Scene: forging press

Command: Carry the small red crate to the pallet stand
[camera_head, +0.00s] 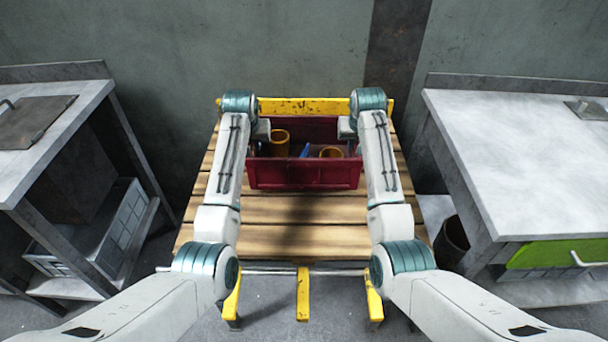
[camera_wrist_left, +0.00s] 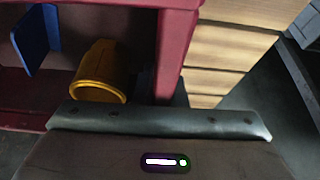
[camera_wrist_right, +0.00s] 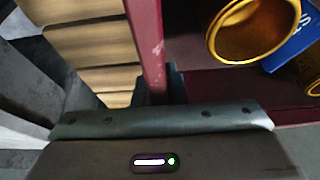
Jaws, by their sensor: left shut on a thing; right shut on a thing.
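The small red crate (camera_head: 305,176) is over the far half of the pallet stand (camera_head: 290,212), a wooden slatted top with yellow end pieces. I cannot tell whether the crate rests on the slats or hangs just above them. My left gripper (camera_head: 262,130) is shut on the crate's left side wall, which shows in the left wrist view (camera_wrist_left: 176,45). My right gripper (camera_head: 347,128) is shut on its right side wall, seen in the right wrist view (camera_wrist_right: 147,45). The fingertips are mostly hidden. Inside are yellow-orange cups (camera_head: 280,142) and a blue item (camera_head: 305,150).
A grey workbench (camera_head: 50,125) with a shelf stands on the left. Another grey bench (camera_head: 520,150) with a green panel (camera_head: 560,253) stands on the right. A dark bin (camera_head: 453,238) is beside it. A wall is behind the stand. The stand's near slats are clear.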

